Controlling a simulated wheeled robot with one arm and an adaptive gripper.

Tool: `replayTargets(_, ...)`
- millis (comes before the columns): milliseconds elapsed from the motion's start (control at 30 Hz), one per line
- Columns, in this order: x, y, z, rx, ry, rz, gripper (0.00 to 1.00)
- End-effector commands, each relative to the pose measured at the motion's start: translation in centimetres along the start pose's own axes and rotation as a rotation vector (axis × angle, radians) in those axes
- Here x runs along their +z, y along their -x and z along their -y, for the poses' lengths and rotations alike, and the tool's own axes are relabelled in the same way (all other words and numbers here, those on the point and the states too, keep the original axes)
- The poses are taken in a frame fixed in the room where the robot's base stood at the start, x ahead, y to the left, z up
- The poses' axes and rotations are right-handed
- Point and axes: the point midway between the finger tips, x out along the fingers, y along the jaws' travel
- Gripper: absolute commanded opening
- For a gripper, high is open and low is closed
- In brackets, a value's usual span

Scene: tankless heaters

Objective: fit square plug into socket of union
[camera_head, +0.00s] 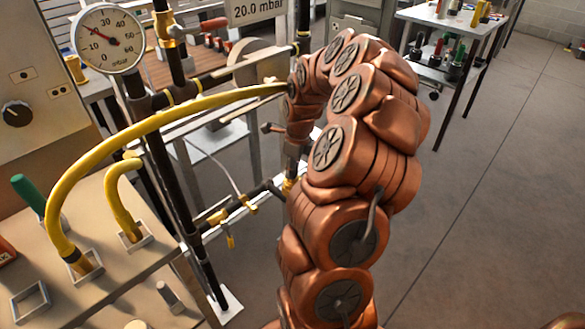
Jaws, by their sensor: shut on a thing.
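My copper-coloured arm rises through the middle, bends over at the top and comes down on its far side. My gripper (292,163) is a small dark shape at the arm's far end, in front of the black upright pipe and partly covered by my arm. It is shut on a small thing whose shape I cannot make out. A small brass fitting (290,185) shows just below it on the pipework. I cannot tell whether this is the union, and no square plug or socket opening can be made out. Whether the held thing touches the fitting is hidden.
A yellow hose (160,115) arches from the beige bench (120,290) at left to behind my arm. A pressure gauge (107,38) and black upright pipes (165,170) stand at left. A tool cart (470,35) is at back right. The grey floor (500,190) at right is clear.

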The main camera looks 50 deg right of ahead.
Motion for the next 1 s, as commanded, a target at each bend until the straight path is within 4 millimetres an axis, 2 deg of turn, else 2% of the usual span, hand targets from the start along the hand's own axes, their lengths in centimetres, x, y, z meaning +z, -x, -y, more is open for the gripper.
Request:
replayTargets(200,-0.1,-0.5,0.0,0.0,-0.001,0.0,0.0)
replayTargets(233,0.0,-0.4,0.0,0.001,-0.001,0.001,0.24)
replayTargets(467,0.0,-0.3,0.0,0.0,-0.001,0.001,0.47)
replayTargets(767,0.0,-0.2,0.0,0.0,0.0,0.001,0.47)
replayTargets(867,0.1,0.3,0.0,-0.001,0.0,0.001,0.47)
replayTargets(1000,0.1,2.1,0.2,-0.006,-0.003,0.003,0.47)
